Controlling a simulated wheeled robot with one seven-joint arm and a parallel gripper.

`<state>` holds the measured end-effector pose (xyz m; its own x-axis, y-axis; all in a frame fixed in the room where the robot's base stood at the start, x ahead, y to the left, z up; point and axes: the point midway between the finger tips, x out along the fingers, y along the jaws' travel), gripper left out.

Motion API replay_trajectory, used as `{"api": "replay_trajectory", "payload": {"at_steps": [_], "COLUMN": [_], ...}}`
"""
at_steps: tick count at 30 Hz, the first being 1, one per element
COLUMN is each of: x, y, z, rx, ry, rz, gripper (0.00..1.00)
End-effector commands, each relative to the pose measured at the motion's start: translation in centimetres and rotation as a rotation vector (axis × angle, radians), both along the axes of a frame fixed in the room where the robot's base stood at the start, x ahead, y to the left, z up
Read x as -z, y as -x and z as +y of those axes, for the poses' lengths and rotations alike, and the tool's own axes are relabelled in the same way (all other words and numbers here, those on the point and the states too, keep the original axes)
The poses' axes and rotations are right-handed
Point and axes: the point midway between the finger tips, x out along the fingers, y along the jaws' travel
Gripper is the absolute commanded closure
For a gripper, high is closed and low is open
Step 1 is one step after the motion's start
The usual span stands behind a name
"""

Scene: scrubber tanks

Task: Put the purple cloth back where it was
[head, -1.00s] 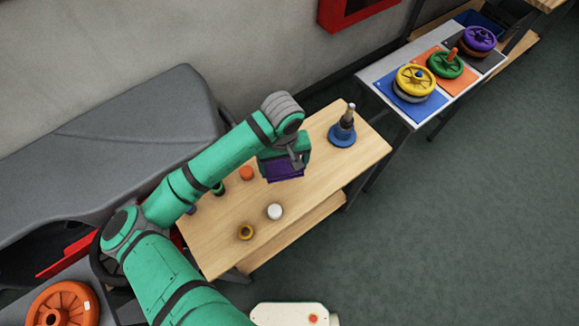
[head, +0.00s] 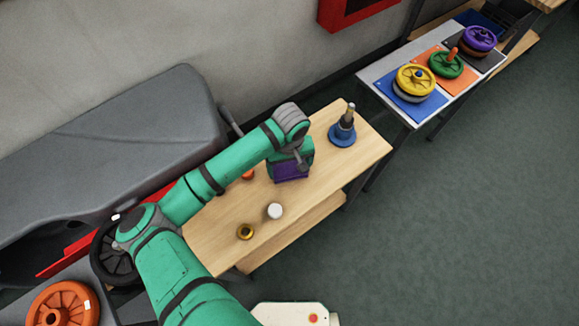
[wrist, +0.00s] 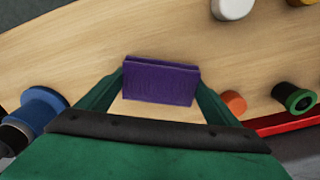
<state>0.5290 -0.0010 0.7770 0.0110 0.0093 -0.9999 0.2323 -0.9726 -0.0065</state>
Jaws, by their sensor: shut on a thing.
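The purple cloth (head: 291,172) is a folded block at the end of my arm, over the wooden table (head: 215,235). In the wrist view the cloth (wrist: 161,82) sits between the two green fingers of my gripper (wrist: 160,88), which is shut on it. In the head view my gripper (head: 292,165) is partly hidden by its own wrist. I cannot tell whether the cloth touches the table top or hangs just above it.
A green-and-black piece (wrist: 294,98) shows in the wrist view. Coloured wheels lie on a side table (head: 372,74).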

Motion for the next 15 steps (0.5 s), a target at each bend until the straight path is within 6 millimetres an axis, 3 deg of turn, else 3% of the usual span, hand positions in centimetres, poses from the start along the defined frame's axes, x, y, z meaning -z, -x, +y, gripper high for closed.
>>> {"api": "replay_trajectory", "payload": {"at_steps": [6, 7, 8, 15], "x": [0.63, 0.60, 0.62, 0.77], "y": [0.02, 0.01, 0.01, 0.05], "z": [0.00, 0.02, 0.01, -0.15], "rx": [-0.001, -0.001, -0.001, -0.001], "ry": [0.000, -0.001, -0.001, 0.000], "rz": [0.001, 0.000, 0.001, 0.002], "gripper": [0.39, 0.08, 0.01, 0.00]}}
